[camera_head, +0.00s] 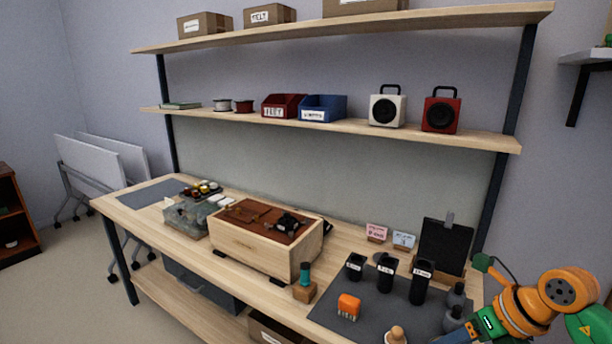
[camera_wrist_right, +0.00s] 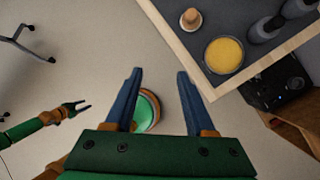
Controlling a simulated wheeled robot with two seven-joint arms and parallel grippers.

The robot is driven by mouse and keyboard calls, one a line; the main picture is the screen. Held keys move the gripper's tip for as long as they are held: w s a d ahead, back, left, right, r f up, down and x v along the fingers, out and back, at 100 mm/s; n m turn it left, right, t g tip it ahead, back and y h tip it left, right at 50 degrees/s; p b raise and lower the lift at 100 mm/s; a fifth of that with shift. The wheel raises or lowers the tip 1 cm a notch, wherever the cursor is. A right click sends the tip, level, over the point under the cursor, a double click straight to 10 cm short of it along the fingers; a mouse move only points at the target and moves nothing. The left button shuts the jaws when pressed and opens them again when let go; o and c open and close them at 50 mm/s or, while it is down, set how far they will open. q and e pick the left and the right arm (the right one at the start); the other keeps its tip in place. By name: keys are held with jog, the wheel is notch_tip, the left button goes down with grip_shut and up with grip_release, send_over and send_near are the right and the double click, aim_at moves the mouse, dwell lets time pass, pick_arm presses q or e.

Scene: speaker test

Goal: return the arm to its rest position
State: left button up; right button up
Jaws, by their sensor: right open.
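My right arm (camera_head: 535,302), orange and green, shows at the lower right of the head view, beside the front right of the workbench. My right gripper (camera_wrist_right: 158,77) is open and empty in the right wrist view, its two blue fingers apart over the floor just off the bench edge. My left gripper (camera_wrist_right: 77,109) shows at the left of the right wrist view, out over bare floor. Its fingers look spread with nothing between them. My left arm is not in the head view.
In the right wrist view a yellow-filled bowl (camera_wrist_right: 224,55) and grey bottles (camera_wrist_right: 264,29) stand near the edge. Floor (camera_wrist_right: 85,60) left of the bench is mostly clear.

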jog(key=w+a+f+m+t+y+b, duration=0.2)
jog(key=a+f+m+t+y, duration=0.15)
jog(key=a+f+m, duration=0.2)
jog(key=w+a+f+m+t+y+b, duration=0.1)
jog(key=w+a+f+m+t+y, duration=0.1)
jog(key=a+f+m+y, duration=0.35)
jog(key=s+d+f+m+t+h+b, duration=0.1)
jog(key=s+d+f+m+t+h, duration=0.2)
jog(key=f+m, duration=0.55)
jog(key=s+d+f+m+h+b, duration=0.1)
jog(key=d+f+m+h, duration=0.1)
jog(key=f+m+h, duration=0.65)
jog(key=s+d+f+m+g+h, duration=0.15)
jog(key=s+f+m+g, duration=0.35)
jog(key=s+f, duration=1.1)
jog(key=s+a+f+m+g, duration=0.1)
jog(key=s+f+g, duration=0.2)
jog(key=s, duration=0.6)
jog(key=s+a+f+m+g+b, duration=0.1)
jog(key=s+f, duration=0.4)
jog(key=s, duration=0.5)
jog(key=m+g, duration=0.1)
jog(key=g, duration=0.1)
jog(key=shift+s+m+g, duration=0.15)
jog(key=shift+m+g, duration=0.15)
jog(key=shift+g, duration=0.05)
jog(key=shift+a+f, duration=0.1)
